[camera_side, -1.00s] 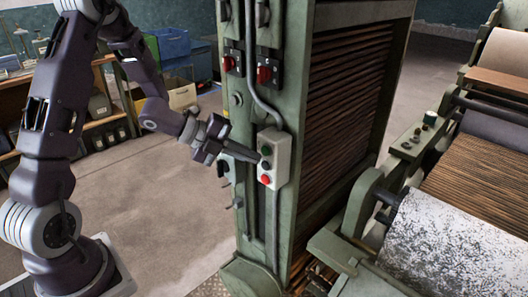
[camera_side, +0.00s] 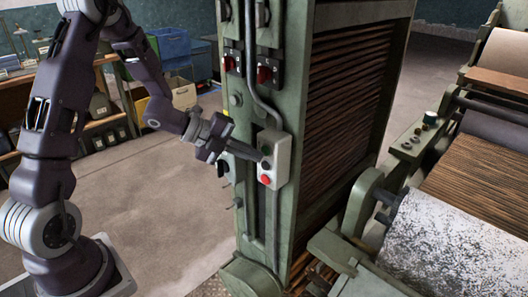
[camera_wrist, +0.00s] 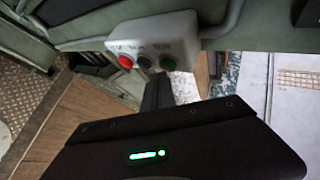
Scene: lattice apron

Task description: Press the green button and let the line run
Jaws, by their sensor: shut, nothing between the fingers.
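A pale control box (camera_side: 281,158) is fixed to the green machine post. In the wrist view, the box (camera_wrist: 178,29) carries a red button (camera_wrist: 125,61), a dark button (camera_wrist: 145,61) and a green button (camera_wrist: 167,63) in a row. In the side view the red button (camera_side: 265,179) is lowest and the green one is uppermost. My gripper (camera_side: 261,157) is shut and empty, its fingertips close to the box's face near the green and dark buttons. In the wrist view the fingertips (camera_wrist: 157,80) point between these two; I cannot tell if they touch.
A grey conduit (camera_side: 263,106) runs into the top of the box. Red switches (camera_side: 264,74) sit higher on the post. The machine's roller (camera_side: 440,240) and slatted belt lie at the right. Open floor (camera_side: 165,205) lies left of the post.

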